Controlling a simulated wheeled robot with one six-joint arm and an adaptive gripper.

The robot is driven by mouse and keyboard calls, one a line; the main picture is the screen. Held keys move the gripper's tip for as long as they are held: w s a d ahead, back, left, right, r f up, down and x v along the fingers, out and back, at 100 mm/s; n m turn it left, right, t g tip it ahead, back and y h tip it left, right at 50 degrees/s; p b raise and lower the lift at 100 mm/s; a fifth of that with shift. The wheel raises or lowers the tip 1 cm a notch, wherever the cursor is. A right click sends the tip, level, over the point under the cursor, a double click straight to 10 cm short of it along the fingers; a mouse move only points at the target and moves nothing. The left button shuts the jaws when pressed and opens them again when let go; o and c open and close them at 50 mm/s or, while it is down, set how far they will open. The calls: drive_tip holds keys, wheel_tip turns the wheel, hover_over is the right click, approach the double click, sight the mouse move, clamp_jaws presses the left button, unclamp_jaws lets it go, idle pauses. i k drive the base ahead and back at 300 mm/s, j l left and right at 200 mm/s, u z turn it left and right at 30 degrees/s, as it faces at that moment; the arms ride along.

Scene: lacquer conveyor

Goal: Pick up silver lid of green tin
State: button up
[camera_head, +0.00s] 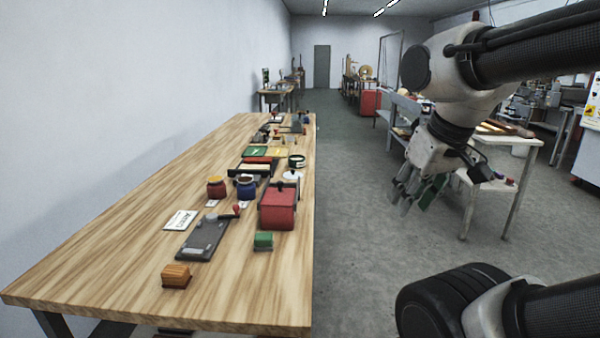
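A pale, silvery round lid with a dark knob (295,178) shows on the long wooden table, just behind a red box; its front part is hidden by the box. A small dark round tin with a pale rim (296,163) stands just behind the lid; I cannot tell whether it is green.
The red box (277,212) with a dark knob stands near the table's right edge. Left of it are a red jar (216,188), a blue jar (246,189) and a dark slab (202,240). An orange block (176,277) is nearer. The left side of the wooden table (110,255) is clear.

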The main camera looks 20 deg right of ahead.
sight(292, 174)
drive_tip(key=k+l+z, duration=0.15)
drive_tip(key=l, duration=0.2)
drive_tip(key=k+l+z, duration=0.1)
drive_tip(key=l, duration=0.25)
drive_tip(key=i+l, duration=0.35)
drive_tip(key=i, duration=0.2)
drive_tip(key=i+l, duration=0.35)
drive_tip(key=i, duration=0.2)
drive_tip(key=i+l+u, duration=0.1)
drive_tip(key=i+l, duration=0.25)
drive_tip(key=i, duration=0.25)
drive_tip(key=i+l, duration=0.4)
drive_tip(key=i, duration=0.15)
drive_tip(key=l+u, duration=0.15)
drive_tip(key=u, duration=0.25)
drive_tip(key=l+u, duration=0.15)
drive_tip(key=u, duration=0.25)
drive_tip(key=l+u, duration=0.15)
drive_tip(key=u, duration=0.3)
